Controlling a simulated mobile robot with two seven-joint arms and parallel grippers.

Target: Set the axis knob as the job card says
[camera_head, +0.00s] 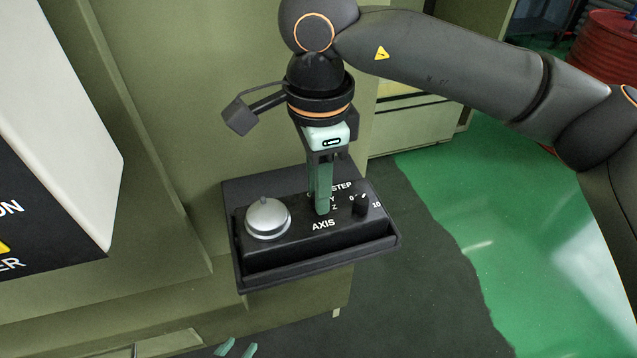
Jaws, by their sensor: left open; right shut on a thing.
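A black control box (290,247) sits on a dark tray (385,240) fixed to the olive machine. The label AXIS shows on its top, with letters Y and Z beside my fingers. My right gripper (322,205) points down with its green fingers shut at the axis knob's place above that label. The fingers hide the knob, so its pointer cannot be read. My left gripper (237,348) shows only as two green fingertips at the bottom edge, apart and empty, below the tray. I see no job card.
A silver dial (268,217) stands left of my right gripper on the box. A small black step knob (361,204) stands close to its right. A white and black panel (60,130) is at the left. A red drum (608,45) stands far right on open green floor.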

